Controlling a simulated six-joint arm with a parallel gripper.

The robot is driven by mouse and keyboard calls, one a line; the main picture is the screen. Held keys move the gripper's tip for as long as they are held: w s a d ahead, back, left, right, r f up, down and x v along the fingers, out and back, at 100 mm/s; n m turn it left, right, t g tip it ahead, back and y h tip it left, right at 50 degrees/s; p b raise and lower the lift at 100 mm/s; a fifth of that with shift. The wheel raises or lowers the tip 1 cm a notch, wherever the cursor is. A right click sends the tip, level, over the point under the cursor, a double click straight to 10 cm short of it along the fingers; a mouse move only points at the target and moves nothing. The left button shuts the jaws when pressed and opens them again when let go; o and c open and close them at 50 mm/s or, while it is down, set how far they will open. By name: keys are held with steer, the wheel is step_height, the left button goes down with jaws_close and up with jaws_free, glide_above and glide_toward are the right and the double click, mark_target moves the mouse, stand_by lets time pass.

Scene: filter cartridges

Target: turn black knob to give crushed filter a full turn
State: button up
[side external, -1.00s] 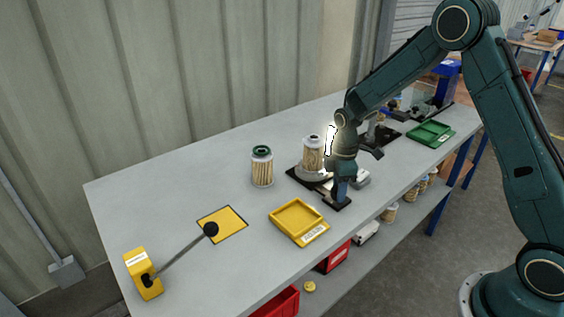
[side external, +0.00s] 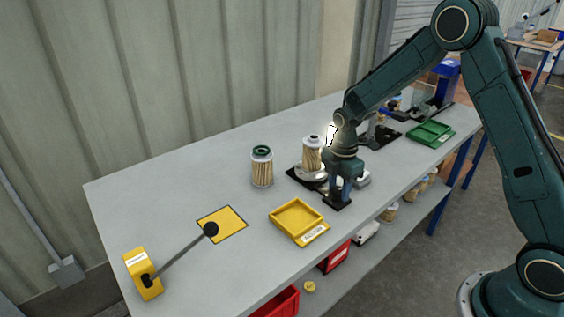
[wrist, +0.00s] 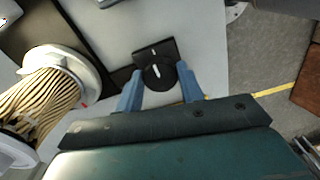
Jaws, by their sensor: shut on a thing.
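The black knob (wrist: 158,76) has a white pointer line and sits on a small black plate. My gripper (wrist: 160,70) points down over it, its two blue fingers on either side of the knob, shut on it. In the side view my gripper (side external: 337,193) hides most of the knob. A pleated tan filter (side external: 312,155) with pale end caps stands on a round metal turntable beside the knob. In the wrist view this filter (wrist: 45,98) shows at the left. I cannot make out a dent from here.
Another pleated filter (side external: 262,168) with a dark green top stands to the left. A yellow tray (side external: 277,221) lies in front, with a yellow mat (side external: 233,231) and a black-ended lever (side external: 180,255) further left. A green tray (side external: 430,142) lies at the right.

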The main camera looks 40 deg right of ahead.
mark_target(338, 189)
steer(key=o, duration=1)
step_height(338, 189, up, 14)
steer(key=shift+w+f, duration=0.1)
steer(key=shift+w, duration=0.05)
stand_by(0.5)
steer(key=s+a+r+m+t, duration=0.35)
steer(key=s+r+m, duration=0.45)
steer(key=s+r, duration=0.45)
steer(key=s+m, duration=0.2)
steer(key=s, duration=0.2)
steer(key=s+a+f+m+t, duration=0.1)
steer(key=s+m, duration=0.2)
steer(key=s, duration=0.2)
steer(key=s+a+m+t, duration=0.1)
steer(key=s+m, duration=0.2)
steer(key=s, duration=0.2)
steer(key=shift+s+a+f, duration=0.1)
steer(key=shift+s+f, duration=0.1)
steer(key=shift+s, duration=0.05)
